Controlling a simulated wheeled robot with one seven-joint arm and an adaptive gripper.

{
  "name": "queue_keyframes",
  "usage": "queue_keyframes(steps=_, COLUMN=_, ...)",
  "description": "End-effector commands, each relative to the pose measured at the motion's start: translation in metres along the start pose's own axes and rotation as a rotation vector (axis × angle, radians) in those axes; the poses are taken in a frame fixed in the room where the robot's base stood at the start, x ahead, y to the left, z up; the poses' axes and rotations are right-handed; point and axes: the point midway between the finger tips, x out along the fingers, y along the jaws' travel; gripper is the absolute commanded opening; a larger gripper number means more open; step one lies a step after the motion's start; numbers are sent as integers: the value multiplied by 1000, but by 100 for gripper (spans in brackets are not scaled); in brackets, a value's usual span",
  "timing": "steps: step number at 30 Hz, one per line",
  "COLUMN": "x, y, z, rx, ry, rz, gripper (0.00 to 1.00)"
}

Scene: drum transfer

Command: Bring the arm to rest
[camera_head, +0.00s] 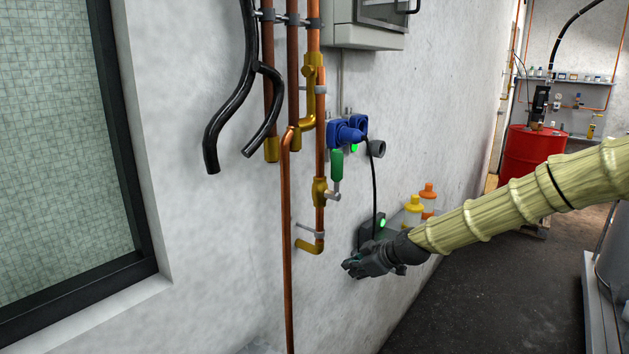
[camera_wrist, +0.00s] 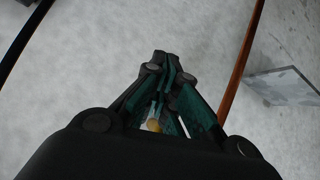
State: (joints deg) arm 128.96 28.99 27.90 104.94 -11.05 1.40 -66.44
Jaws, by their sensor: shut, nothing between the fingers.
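My gripper (camera_head: 353,266) is at the end of my arm, in its ribbed yellow sleeve, which reaches in from the right in the head view. The gripper is close to the white wall, below and right of the copper pipes. In the wrist view my gripper (camera_wrist: 162,56) has its fingers together and holds nothing. A small yellow round spot shows between the finger links; I cannot tell what it is.
Copper pipes (camera_head: 286,230) and a green-handled valve (camera_head: 337,165) are on the wall. Yellow (camera_head: 412,211) and orange (camera_head: 428,198) bottles stand behind the arm. A red drum (camera_head: 530,150) is at the back right.

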Motion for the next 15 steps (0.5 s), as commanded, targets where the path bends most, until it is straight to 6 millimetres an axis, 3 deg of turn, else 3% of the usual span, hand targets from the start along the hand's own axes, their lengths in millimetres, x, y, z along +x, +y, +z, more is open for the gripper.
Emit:
queue_keyframes(steps=1, x=13, y=-22, z=22, rx=38, ry=-29, rz=-19, gripper=0)
queue_keyframes(steps=6, x=42, y=-88, z=89, rx=191, ry=-121, rz=-54, gripper=0)
queue_keyframes(steps=15, x=59, y=-208, z=211, rx=457, ry=-308, rz=-79, gripper=0)
